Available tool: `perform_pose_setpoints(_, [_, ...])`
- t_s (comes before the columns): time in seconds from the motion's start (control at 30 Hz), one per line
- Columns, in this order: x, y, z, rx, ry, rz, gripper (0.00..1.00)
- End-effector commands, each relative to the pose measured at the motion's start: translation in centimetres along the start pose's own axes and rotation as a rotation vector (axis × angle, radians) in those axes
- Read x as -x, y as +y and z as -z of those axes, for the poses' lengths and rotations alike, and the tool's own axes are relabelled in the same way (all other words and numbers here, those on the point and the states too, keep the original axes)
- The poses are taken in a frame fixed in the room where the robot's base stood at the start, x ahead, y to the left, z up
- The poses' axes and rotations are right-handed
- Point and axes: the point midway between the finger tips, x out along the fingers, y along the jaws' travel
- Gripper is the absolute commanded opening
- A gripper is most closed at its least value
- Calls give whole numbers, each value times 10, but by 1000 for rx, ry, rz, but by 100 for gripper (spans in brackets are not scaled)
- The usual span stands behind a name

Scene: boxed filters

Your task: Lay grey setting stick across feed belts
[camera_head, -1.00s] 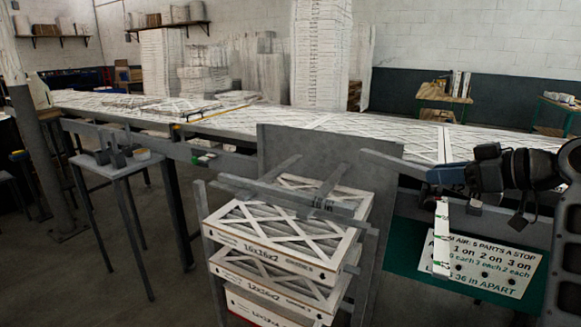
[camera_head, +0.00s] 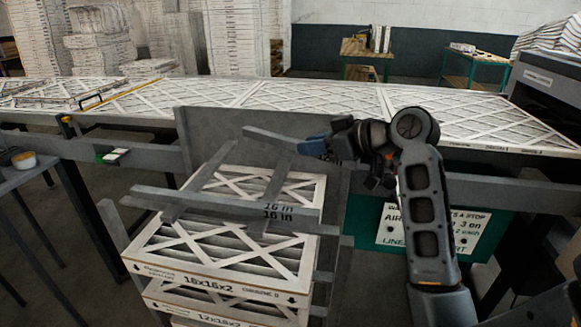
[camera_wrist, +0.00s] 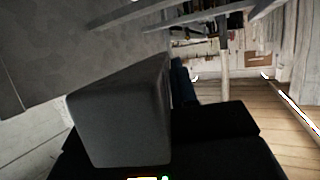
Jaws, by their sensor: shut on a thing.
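My gripper (camera_head: 314,147), with blue fingers, is shut on a grey stick (camera_head: 270,138). The stick juts out to the left, in front of an upright grey panel (camera_head: 205,140) and above the back of a filter stack. In the wrist view the stick shows as a large grey block (camera_wrist: 120,110) at the dark fingers. Two grey strips (camera_head: 207,180) run front to back over the top filter, with a grey crossbar (camera_head: 225,217) in front of them. I cannot tell for sure which parts are the feed belts. The held stick appears apart from the strips.
A stack of boxed filters (camera_head: 215,262) stands below the strips. A long table (camera_head: 150,163) carrying filters runs behind the panel. A green-edged sign (camera_head: 390,232) hangs at right, partly behind my arm. A small grey table (camera_head: 15,180) stands at left.

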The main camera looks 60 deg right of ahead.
Motion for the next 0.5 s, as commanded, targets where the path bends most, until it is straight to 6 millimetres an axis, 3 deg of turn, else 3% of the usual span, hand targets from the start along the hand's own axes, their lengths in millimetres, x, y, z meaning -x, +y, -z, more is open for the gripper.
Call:
perform_pose_setpoints(0.2, [-31, -20, -7, -1, -1, 1, 0])
perform_pose_setpoints(0.37, [-38, -24, -13, -1, 0, -1, 0])
perform_pose_setpoints(0.5, [-45, -24, -31, -5, -2, -1, 0])
